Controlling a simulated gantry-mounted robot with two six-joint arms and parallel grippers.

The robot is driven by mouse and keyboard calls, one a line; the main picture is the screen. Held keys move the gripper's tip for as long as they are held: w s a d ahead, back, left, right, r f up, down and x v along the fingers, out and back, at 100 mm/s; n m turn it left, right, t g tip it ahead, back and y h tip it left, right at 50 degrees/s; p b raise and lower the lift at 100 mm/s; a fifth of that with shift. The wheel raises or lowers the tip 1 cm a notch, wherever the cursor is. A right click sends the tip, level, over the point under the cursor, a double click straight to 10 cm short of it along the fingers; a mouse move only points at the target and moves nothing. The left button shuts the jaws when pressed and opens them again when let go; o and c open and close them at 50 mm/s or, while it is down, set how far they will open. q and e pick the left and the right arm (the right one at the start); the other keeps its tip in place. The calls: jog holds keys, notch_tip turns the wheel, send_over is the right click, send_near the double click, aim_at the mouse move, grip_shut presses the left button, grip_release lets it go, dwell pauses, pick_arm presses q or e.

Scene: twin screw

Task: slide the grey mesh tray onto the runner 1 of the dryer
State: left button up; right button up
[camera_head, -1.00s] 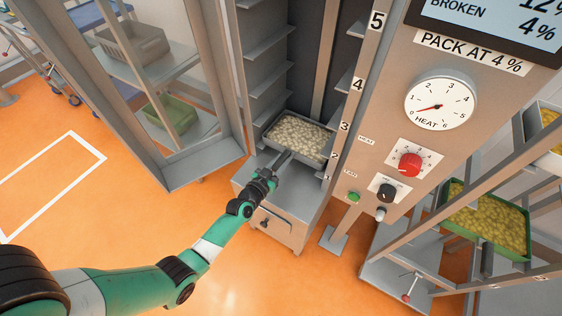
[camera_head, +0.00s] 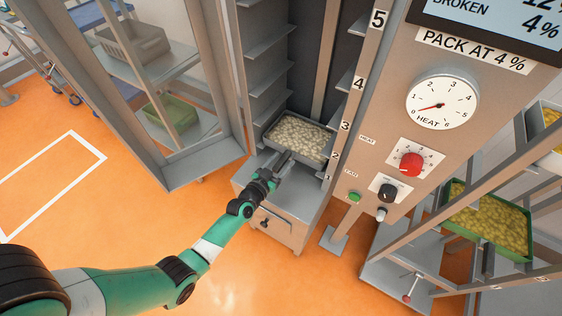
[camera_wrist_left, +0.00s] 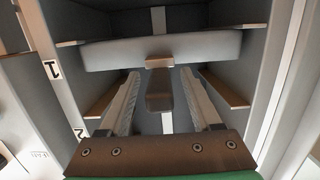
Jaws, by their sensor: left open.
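The grey tray (camera_head: 322,157), full of pale pieces, sits inside the dryer (camera_head: 315,215) at the low runners, near labels 1 and 2. I cannot tell for sure which runner bears it. My left gripper (camera_head: 287,158) is at the tray's front, open. In the left wrist view the tray's front wall (camera_wrist_left: 200,48) spans the dryer. Its handle (camera_wrist_left: 160,88) sticks out between my two spread fingers (camera_wrist_left: 162,100), with gaps on both sides. My right gripper is out of view.
Empty runners (camera_head: 268,87) rise above the tray on the dryer's left wall. The open door (camera_head: 205,165) stands left. The control panel (camera_head: 400,150) is right of the opening. A rack with a green tray (camera_head: 490,222) stands far right. Orange floor in front is clear.

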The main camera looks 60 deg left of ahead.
pick_arm(q)
jog(key=p+v, duration=0.2)
jog(key=v, duration=0.9)
jog(key=shift+s+d+p, duration=0.15)
jog(key=shift+s+p, duration=0.1)
jog(key=shift+p, duration=0.05)
jog(key=w+d+r+m+t+h+p, duration=0.1)
jog(key=w+d+r+t+h+p, duration=0.3)
jog(key=r, duration=0.8)
jog(key=w+d+r+m+t+y+b, duration=0.15)
jog(key=w+r, duration=0.45)
jog(key=r, duration=0.7)
jog(key=w+d+r+m+t+h+p, duration=0.2)
jog(key=w+d+r, duration=0.15)
jog(key=r, duration=0.85)
jog(key=s+d+r+m+t+h+p, duration=0.15)
jog(key=s+d+r, duration=0.25)
jog(key=r, duration=0.8)
jog(key=s+d+r+n+t+h+p, duration=0.1)
jog(key=s+d+r+t+p, duration=0.15)
jog(key=r, duration=0.95)
jog(key=s+d+r+m+t+h+p, duration=0.15)
jog(key=s+d+r, duration=0.25)
jog(key=r, duration=0.7)
notch_tip(320, 180, up, 42)
jog(key=p, duration=4)
jog(key=shift+d+f+n+p, duration=0.15)
jog(key=shift+d+n+p, duration=0.05)
jog(key=shift+n+p, duration=0.15)
